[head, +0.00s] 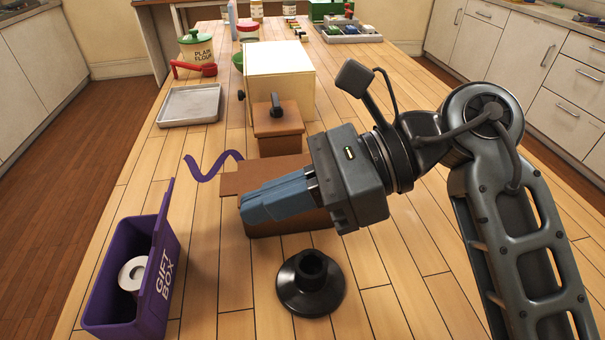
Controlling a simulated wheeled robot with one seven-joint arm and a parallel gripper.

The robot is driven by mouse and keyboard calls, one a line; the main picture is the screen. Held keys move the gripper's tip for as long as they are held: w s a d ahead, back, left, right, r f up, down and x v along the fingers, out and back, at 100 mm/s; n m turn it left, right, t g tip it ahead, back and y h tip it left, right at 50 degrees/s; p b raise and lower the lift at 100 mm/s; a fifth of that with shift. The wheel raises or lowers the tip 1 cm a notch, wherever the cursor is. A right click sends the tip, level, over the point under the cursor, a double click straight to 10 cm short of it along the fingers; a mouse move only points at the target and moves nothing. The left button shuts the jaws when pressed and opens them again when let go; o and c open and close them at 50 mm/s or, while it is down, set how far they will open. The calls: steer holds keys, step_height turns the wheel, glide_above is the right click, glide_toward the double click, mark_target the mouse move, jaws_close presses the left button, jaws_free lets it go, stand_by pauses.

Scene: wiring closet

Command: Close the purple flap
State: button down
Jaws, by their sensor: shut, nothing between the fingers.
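The purple gift box (112,318) stands at the lower left of the table in the head view, with a white roll (132,274) inside. Its top is open. The purple flap (163,222) is raised at the box's right side and seen nearly edge-on, so its exact angle is hard to tell. My gripper (246,208) is to the right of the flap and apart from it, its blue-grey fingers pointing left. It is shut and empty, and appears above a brown box.
The brown box (262,229) lies partly hidden under my gripper. A black flared stand (311,290) is in front of it. A purple wavy strip (205,174), grey tray (190,105), brown lidded box (278,128) and cream box (279,70) are farther back. Bare table separates gift box and stand.

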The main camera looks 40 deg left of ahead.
mark_target(162, 219)
steer(key=shift+s+a+r+p, duration=0.15)
steer(key=shift+s+a+p, duration=0.4)
steer(key=shift+s+a, duration=0.7)
steer(key=shift+s+a+r+p, duration=0.1)
steer(key=shift+s+a+p, duration=0.4)
steer(key=shift+s+a, duration=0.7)
steer(key=shift+s+d, duration=0.2)
steer(key=shift+d, duration=0.05)
